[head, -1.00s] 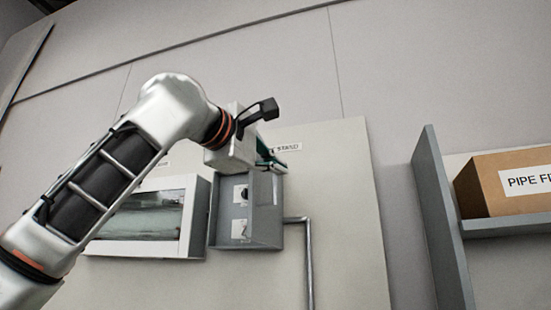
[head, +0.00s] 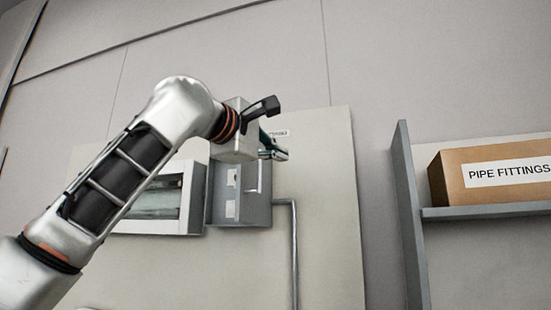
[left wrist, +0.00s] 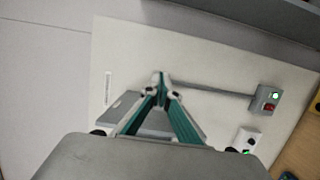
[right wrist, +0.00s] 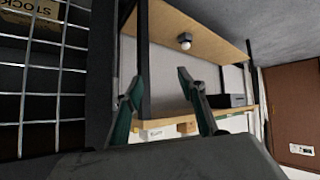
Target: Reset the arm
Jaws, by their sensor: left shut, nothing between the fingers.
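My left arm comes in from the left in the head view. My left gripper (head: 279,153) is beside the top of a grey wall box (head: 240,195) and appears in front of it. In the left wrist view the green fingers of the left gripper (left wrist: 160,80) meet at their tips, shut and empty, with the grey box partly hidden behind them. My right gripper (right wrist: 158,90) shows only in the right wrist view. Its two green fingers are well apart, with nothing between them.
A windowed panel (head: 158,200) hangs left of the grey box, and a conduit (head: 295,250) runs down at its right. A shelf (head: 480,213) holds a PIPE FITTINGS carton (head: 490,176). A wire grid (right wrist: 45,75) stands left of the right gripper.

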